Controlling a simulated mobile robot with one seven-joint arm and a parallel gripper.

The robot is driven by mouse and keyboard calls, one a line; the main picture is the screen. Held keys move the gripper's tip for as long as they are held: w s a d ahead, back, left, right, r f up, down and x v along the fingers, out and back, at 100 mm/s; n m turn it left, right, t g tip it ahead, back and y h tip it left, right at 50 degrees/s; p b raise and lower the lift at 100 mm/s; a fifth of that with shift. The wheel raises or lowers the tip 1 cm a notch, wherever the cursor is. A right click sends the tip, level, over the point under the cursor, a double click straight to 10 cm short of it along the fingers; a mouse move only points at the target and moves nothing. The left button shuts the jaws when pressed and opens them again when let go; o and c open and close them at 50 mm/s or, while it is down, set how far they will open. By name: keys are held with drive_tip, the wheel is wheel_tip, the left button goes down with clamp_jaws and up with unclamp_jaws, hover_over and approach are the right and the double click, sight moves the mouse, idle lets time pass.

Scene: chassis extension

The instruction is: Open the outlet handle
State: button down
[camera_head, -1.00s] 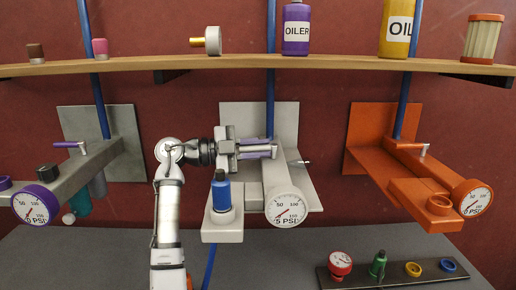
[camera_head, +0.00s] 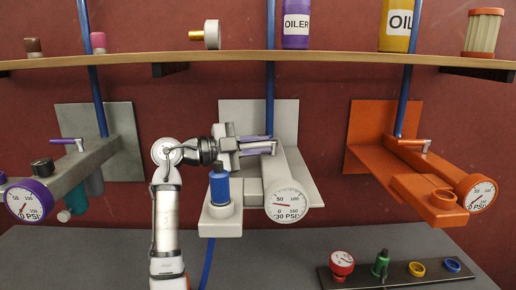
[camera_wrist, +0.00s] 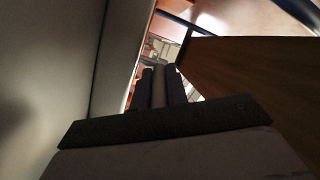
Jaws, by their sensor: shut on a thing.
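The outlet handle (camera_head: 270,146) is a small metal lever on top of the white unit (camera_head: 300,172) in the middle. My gripper (camera_head: 256,146) reaches it from the left, with its purple-tinted fingers shut around the lever. The fingers hide most of the lever. In the wrist view my gripper (camera_wrist: 160,86) points away from the camera, its two dark fingers close together with a paler strip between them. The white unit's gauge (camera_head: 287,202) reads 30 PSI.
A blue-bodied bottle (camera_head: 219,188) stands just below my gripper. A grey unit (camera_head: 85,160) is at left and an orange unit (camera_head: 400,165) at right. A shelf (camera_head: 340,59) with bottles runs above. A rack (camera_head: 400,273) of small parts lies below.

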drive_tip(key=c, duration=1.7)
unclamp_jaws()
drive_tip(key=b+v, duration=0.2)
drive_tip(key=v, duration=0.5)
drive_tip(key=shift+a, duration=0.25)
